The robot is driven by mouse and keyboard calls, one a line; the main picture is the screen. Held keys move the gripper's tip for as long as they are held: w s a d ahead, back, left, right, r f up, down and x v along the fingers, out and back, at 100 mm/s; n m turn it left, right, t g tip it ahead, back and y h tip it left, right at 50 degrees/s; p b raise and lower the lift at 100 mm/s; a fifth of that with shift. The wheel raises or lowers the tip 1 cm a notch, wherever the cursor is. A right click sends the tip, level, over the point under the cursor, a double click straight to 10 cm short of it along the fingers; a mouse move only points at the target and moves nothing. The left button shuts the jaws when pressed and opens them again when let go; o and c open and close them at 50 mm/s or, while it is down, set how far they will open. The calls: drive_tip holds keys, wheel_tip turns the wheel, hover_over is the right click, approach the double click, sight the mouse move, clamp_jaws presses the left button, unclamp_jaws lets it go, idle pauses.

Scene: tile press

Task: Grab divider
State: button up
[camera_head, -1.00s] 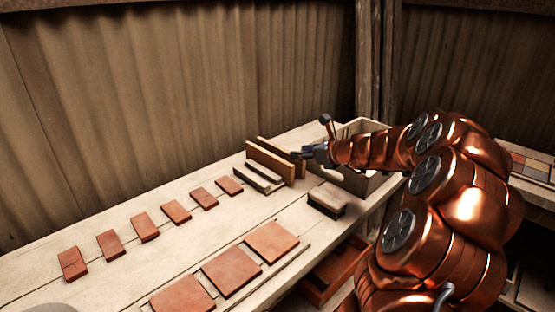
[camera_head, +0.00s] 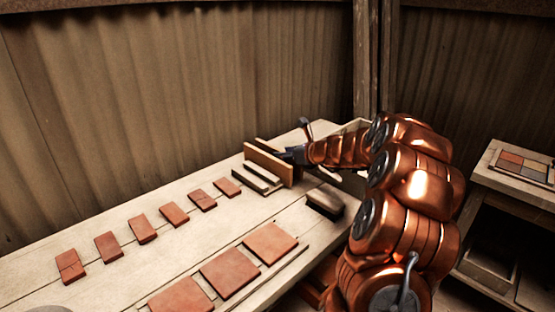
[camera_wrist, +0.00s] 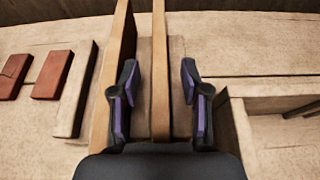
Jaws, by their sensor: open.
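Two upright wooden boards stand side by side on the workbench. The nearer, broader board (camera_head: 268,165) hides much of the thinner one (camera_head: 268,144) behind it. In the wrist view, the thin board (camera_wrist: 160,45) runs lengthwise between the fingers of my gripper (camera_wrist: 160,82), with a gap on both sides. The broader board (camera_wrist: 113,75) is left of the left finger, very close to it. My gripper is open and holds nothing. In the head view, my gripper (camera_head: 287,157) is at the right end of the boards. Which board is the divider, I cannot tell.
Pale bars (camera_head: 248,183) lie in front of the boards. A dark-bristled brush (camera_head: 325,204) lies on the bench. Small red tiles (camera_head: 173,214) and larger ones (camera_head: 229,273) lie to the left. A pale open box (camera_wrist: 262,110) is right of my gripper.

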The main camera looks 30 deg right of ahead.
drive_tip(key=shift+c, duration=0.4)
clamp_jaws()
